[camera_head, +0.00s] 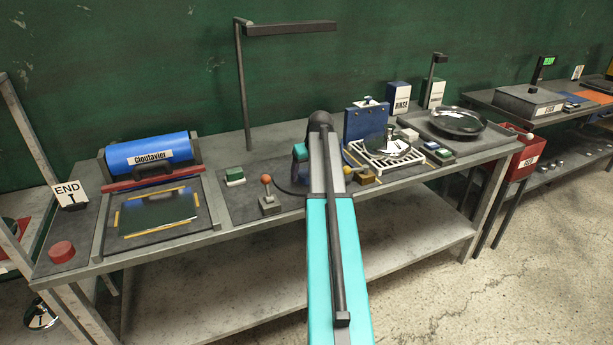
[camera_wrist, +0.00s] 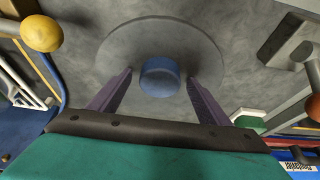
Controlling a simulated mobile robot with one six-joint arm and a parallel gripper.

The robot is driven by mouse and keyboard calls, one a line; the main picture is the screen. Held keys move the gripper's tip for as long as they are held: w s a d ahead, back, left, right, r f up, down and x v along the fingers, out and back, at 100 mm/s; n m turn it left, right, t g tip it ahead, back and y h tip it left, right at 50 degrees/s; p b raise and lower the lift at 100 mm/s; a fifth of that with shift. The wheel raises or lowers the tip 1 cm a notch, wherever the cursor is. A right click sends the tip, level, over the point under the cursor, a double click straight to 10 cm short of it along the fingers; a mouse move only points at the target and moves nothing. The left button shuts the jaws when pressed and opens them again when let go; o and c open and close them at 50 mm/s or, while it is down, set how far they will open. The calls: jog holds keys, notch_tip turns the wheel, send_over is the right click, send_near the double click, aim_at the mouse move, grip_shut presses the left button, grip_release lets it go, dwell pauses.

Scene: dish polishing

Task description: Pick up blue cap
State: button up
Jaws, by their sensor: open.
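The blue cap (camera_wrist: 160,77) shows in the wrist view as a short round piece on a grey round disc (camera_wrist: 120,48). My gripper (camera_wrist: 159,84) is open, with one purple finger to the left of the cap and one to the right. I see a gap on both sides, and nothing is held. How far the fingertips are above the disc I cannot tell. In the head view my own arm covers the cap and most of the gripper.
A lever with an orange knob (camera_head: 266,180) and a green button box (camera_head: 234,177) stand left of my arm. A white rack (camera_head: 372,160) and a blue stand (camera_head: 355,124) are close on the right. In the wrist view a yellow knob (camera_wrist: 42,33) is at upper left.

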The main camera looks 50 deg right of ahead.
aim_at(306, 172)
jog(key=c, duration=1.1)
jog(key=shift+r, duration=0.15)
jog(key=shift+r+b, duration=0.5)
jog(key=shift+r, duration=0.9)
jog(key=shift+s+a+r, duration=0.1)
jog(key=shift+r, duration=0.1)
jog(key=s+a+b, duration=0.1)
jog(key=s+a, duration=0.3)
jog(key=s, duration=0.2)
jog(key=s+a+r+b, duration=0.1)
jog(key=s+a, duration=0.3)
jog(key=s, duration=0.3)
jog(key=shift+s+r, duration=0.25)
